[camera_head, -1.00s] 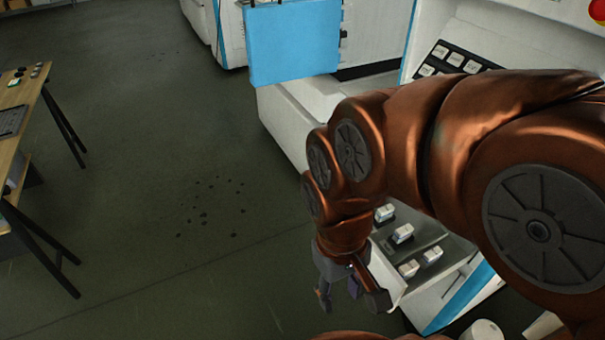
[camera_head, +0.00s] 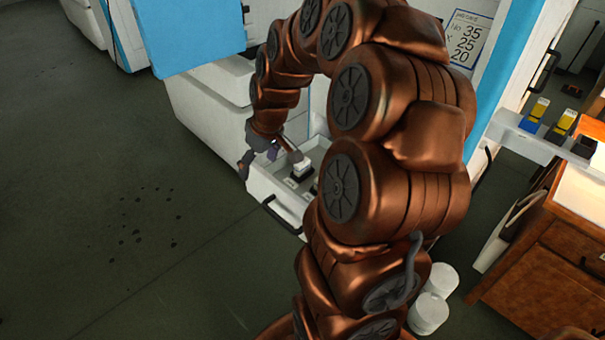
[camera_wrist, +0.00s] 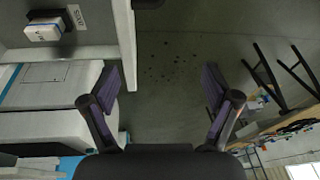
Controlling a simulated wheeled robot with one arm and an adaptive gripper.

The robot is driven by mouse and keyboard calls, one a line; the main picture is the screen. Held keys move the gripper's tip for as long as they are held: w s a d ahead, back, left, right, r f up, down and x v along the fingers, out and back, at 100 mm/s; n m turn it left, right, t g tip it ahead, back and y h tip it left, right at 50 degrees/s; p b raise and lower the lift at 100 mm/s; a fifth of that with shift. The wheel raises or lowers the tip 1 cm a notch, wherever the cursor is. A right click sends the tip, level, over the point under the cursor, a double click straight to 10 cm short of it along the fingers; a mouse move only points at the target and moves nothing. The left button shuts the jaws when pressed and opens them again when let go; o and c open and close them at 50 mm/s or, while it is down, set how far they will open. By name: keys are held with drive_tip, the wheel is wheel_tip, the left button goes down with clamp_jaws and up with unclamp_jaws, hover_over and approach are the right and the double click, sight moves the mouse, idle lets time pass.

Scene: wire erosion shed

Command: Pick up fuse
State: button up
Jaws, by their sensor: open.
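A small white block on a dark base, possibly the fuse, sits in the open grey drawer (camera_head: 274,187) of the white machine in the head view (camera_head: 301,165). A similar white block (camera_wrist: 43,32) shows at the top left of the wrist view, beside a small printed label; I cannot tell if it is the same one. My gripper (camera_head: 258,158) is at the drawer's left edge in the head view. In the wrist view my gripper (camera_wrist: 159,90) is open and empty, its purple-padded fingers wide apart over the floor. My arm hides part of the drawer.
A blue panel (camera_head: 190,35) hangs over the machine's left side. A wooden cabinet (camera_head: 530,262) stands at the right, below a shelf with yellow-topped blocks (camera_head: 561,122). White cylinders (camera_head: 429,313) stand on the floor. The floor at left is clear.

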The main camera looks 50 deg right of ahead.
drive_tip(key=w+d+f+t+b, duration=0.15)
drive_tip(key=d+f, duration=0.25)
drive_tip(key=d, duration=0.5)
drive_tip(key=m+h+b, duration=0.1)
hover_over(302, 163)
drive_tip(key=s, duration=0.2)
wheel_tip(302, 163, down, 5)
drive_tip(key=shift+d+p+x, duration=0.2)
drive_tip(key=shift+p+x, duration=0.2)
drive_tip(key=shift+x, duration=1.55)
drive_tip(key=shift+d+p+x, duration=0.2)
drive_tip(key=shift+p+x, duration=0.15)
drive_tip(key=shift+x, duration=1.6)
drive_tip(key=shift+s, duration=0.15)
drive_tip(key=c, duration=1.3)
